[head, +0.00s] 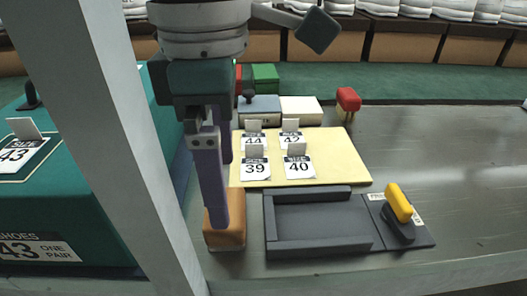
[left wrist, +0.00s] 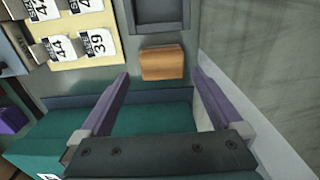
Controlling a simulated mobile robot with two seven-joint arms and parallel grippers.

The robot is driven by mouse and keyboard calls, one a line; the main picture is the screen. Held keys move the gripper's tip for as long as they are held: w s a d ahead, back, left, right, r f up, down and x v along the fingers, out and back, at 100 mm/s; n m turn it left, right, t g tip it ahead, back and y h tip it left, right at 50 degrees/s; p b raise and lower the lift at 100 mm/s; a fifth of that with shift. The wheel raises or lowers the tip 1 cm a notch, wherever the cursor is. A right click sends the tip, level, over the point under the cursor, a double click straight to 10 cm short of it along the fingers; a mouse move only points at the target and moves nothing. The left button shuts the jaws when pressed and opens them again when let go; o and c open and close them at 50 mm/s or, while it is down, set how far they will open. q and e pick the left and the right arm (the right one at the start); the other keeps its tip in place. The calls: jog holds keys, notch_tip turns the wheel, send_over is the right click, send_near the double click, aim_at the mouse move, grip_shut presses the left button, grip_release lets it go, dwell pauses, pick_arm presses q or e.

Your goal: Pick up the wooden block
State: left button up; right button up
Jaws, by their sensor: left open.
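The wooden block (head: 230,236) is a small orange-brown block on the grey worktop, left of the dark tray. In the head view it is partly hidden behind a purple finger. My left gripper (head: 222,192) points down over it, open and empty. In the left wrist view the block (left wrist: 161,63) lies just beyond the opening between the two spread fingertips (left wrist: 161,74), about centred between them. No contact shows there. My right gripper is not in view.
A dark tray (head: 322,248) with a yellow-handled tool (head: 398,204) lies right of the block. Behind is a yellow board (head: 345,172) with number cards. A red-topped object (head: 348,100) stands farther back. A large teal box (head: 60,210) is at left. The worktop's right side is clear.

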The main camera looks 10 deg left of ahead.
pick_arm(q)
jog(key=f, duration=0.6)
jog(key=shift+s+b, duration=0.2)
jog(key=shift+b, duration=0.2)
jog(key=shift+r, duration=0.1)
jog(key=c, duration=1.2)
